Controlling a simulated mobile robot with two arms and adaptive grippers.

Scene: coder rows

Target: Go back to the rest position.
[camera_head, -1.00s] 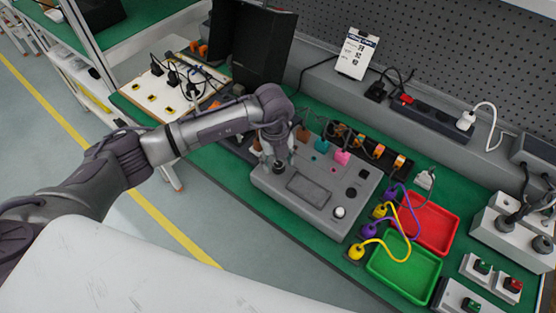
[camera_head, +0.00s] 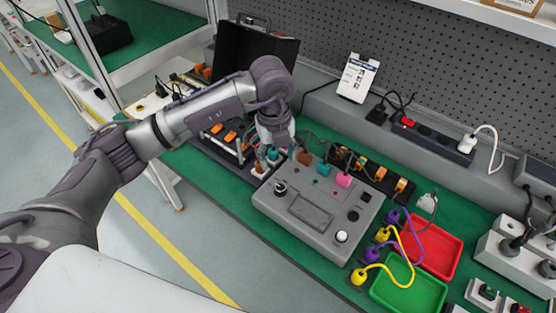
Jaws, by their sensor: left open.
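My left arm comes in from the left, and its gripper (camera_head: 268,162) points down at the back left corner of the grey control box (camera_head: 300,222). The fingers are small and partly hidden by the wrist; they are open. A white piece shows just below the fingertips, and I cannot tell if they touch it. The box carries brown, teal and pink plugs along its back edge, a dark display, and black and white knobs. My right gripper is not in view.
A red tray (camera_head: 455,250) and a green tray (camera_head: 436,296) lie right of the box, with yellow and purple cables (camera_head: 397,243) beside them. An open black case (camera_head: 248,52) stands behind my arm. A power strip (camera_head: 432,137) runs along the back. The floor at lower left is clear.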

